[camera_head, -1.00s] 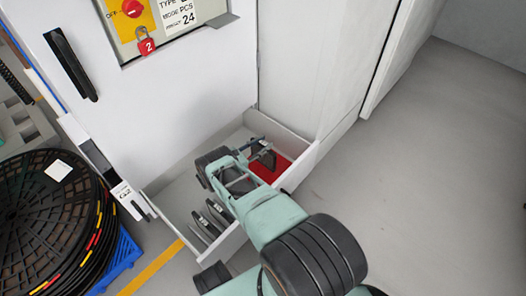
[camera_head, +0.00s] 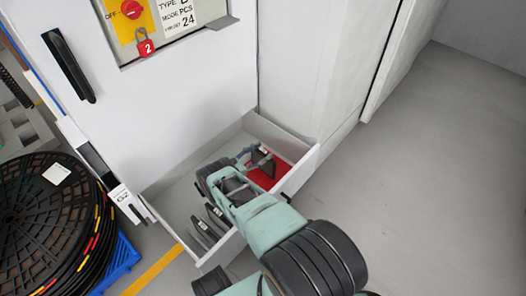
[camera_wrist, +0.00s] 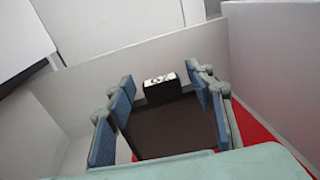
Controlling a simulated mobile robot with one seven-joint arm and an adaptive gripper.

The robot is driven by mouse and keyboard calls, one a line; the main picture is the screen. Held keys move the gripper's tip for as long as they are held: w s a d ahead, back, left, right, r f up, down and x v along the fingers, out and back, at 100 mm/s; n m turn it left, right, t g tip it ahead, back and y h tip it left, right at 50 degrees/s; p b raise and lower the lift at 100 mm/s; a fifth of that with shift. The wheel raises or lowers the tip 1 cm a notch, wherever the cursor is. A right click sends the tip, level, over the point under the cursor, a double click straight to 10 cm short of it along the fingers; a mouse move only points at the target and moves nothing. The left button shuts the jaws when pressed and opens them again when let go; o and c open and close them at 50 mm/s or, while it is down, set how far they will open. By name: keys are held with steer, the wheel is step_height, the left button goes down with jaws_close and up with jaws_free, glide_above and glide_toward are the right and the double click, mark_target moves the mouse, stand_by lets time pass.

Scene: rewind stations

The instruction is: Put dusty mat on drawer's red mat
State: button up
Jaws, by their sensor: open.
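A dark brown flat piece with a white label, which I take for the dusty mat (camera_wrist: 165,128), lies between my fingers in the wrist view. In the head view this dark piece (camera_head: 262,160) is at the red mat (camera_head: 267,177), in the back right part of the open drawer (camera_head: 170,190). The red mat (camera_wrist: 252,130) also shows at the right in the wrist view. My gripper (camera_wrist: 160,80) is open, with one blue-padded finger on each side of the piece. Its lower part is hidden by my gripper body, and I cannot tell whether the fingers touch it.
Several dark labelled pieces (camera_head: 206,231) stand in the front of the drawer. The drawer walls are close around my gripper. The white cabinet (camera_head: 180,110) rises behind. A black reel stack (camera_head: 45,215) on a blue pallet (camera_head: 122,258) stands left. The floor at right is clear.

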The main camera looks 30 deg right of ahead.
steer(key=v, duration=1.1)
steer(key=shift+w, duration=0.1)
